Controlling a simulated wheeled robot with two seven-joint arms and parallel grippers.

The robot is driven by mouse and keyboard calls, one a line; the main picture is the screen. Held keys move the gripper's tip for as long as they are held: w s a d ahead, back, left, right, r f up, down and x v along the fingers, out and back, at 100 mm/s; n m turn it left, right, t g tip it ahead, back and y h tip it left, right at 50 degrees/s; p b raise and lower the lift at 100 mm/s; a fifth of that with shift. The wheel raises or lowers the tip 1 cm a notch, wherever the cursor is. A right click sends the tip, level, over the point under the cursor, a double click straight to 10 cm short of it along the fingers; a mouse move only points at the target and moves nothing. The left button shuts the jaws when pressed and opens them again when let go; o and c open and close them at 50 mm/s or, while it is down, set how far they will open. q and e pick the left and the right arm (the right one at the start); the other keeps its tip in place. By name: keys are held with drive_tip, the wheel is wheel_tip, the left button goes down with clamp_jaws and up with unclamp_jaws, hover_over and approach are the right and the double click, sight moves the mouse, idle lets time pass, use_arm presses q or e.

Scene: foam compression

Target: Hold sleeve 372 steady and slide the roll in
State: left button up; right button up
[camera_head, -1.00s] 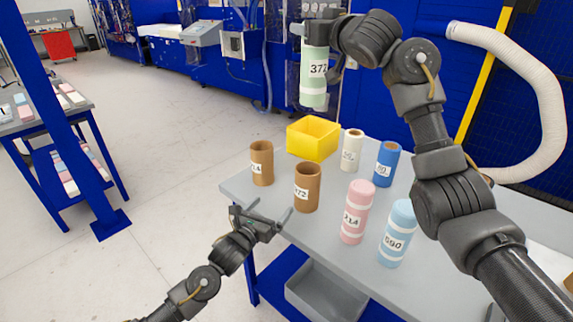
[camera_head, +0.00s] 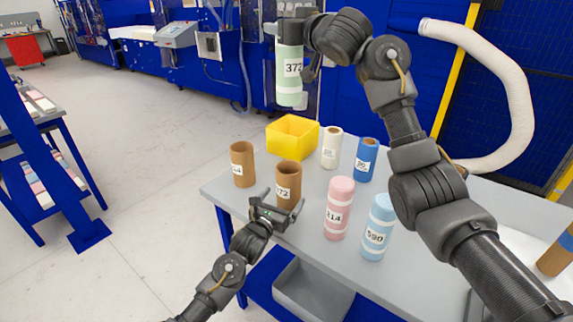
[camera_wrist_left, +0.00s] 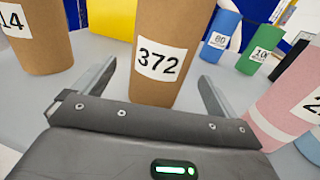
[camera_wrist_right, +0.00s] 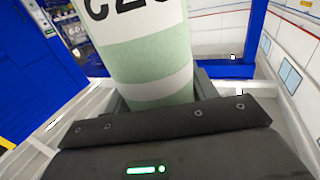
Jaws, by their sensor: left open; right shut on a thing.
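Sleeve 372 (camera_head: 288,177) is a brown cardboard tube standing upright on the grey table. My left gripper (camera_head: 281,202) is open, low at the near side of the sleeve. In the left wrist view the sleeve (camera_wrist_left: 168,20) stands between the two spread fingers (camera_wrist_left: 158,85), with a visible gap on each side. My right gripper (camera_head: 302,32) is shut on the pale green roll 372 (camera_head: 289,88), near its top. The roll hangs upright, high above the table. It also fills the middle of the right wrist view (camera_wrist_right: 150,62).
Another brown sleeve (camera_head: 243,176) stands left of sleeve 372. Behind are a yellow bin (camera_head: 291,152), a white roll (camera_head: 331,140) and a blue roll (camera_head: 366,148).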

use_arm(q)
drive_tip(key=shift+x, duration=1.9)
drive_tip(key=c, duration=1.1)
